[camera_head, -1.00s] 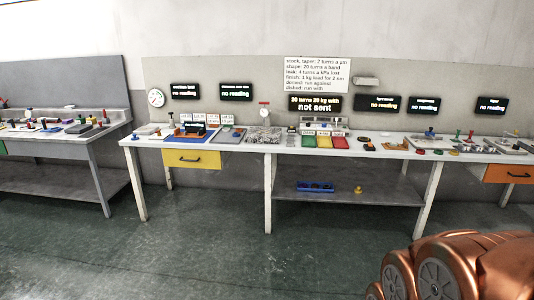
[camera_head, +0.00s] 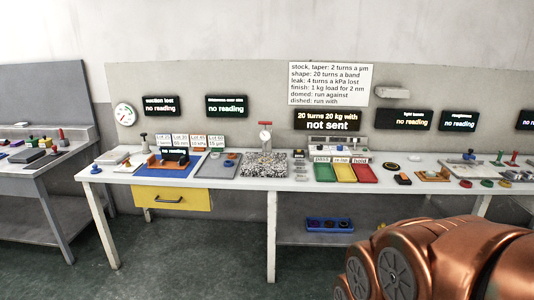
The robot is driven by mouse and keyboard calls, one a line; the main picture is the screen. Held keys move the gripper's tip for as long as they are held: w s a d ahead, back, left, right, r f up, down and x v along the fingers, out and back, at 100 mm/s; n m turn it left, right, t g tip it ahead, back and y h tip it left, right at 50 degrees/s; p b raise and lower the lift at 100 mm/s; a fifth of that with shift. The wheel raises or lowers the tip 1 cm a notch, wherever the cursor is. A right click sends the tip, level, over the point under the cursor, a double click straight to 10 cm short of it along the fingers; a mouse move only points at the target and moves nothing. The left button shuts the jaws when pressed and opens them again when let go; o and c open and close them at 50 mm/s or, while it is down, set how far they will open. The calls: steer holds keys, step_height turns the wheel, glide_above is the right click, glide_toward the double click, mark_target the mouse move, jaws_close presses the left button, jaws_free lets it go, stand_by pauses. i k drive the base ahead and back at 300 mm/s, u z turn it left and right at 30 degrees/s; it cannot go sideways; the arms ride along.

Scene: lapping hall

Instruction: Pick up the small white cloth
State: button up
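I cannot pick out the small white cloth for certain. A flat pale item (camera_head: 113,157) lies at the left end of the long white bench (camera_head: 240,184), but it is too small to tell whether it is cloth or a plate. My gripper is not in view. Only copper-coloured links of my arm show at the lower right, in front of the bench.
The bench carries a blue mat (camera_head: 165,171), a grey tray (camera_head: 212,167), a speckled plate (camera_head: 264,166) and green (camera_head: 324,173), yellow (camera_head: 344,173) and red (camera_head: 365,173) trays. A yellow drawer (camera_head: 172,197) hangs below. Another bench (camera_head: 30,165) stands left. Floor in front is clear.

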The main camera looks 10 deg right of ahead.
mark_target(415, 158)
steer(key=z, duration=0.65)
steer(key=i, duration=1.5)
steer(key=z, duration=1.4)
steer(key=k, duration=0.8)
steer(key=z, duration=0.8)
steer(key=k, duration=0.4)
steer(key=z, duration=0.35)
steer(key=i, duration=1.65)
steer(key=u, duration=0.55)
steer(key=i, duration=1.7)
steer(key=u, duration=1.6)
steer(key=i, duration=0.95)
steer(key=u, duration=0.95)
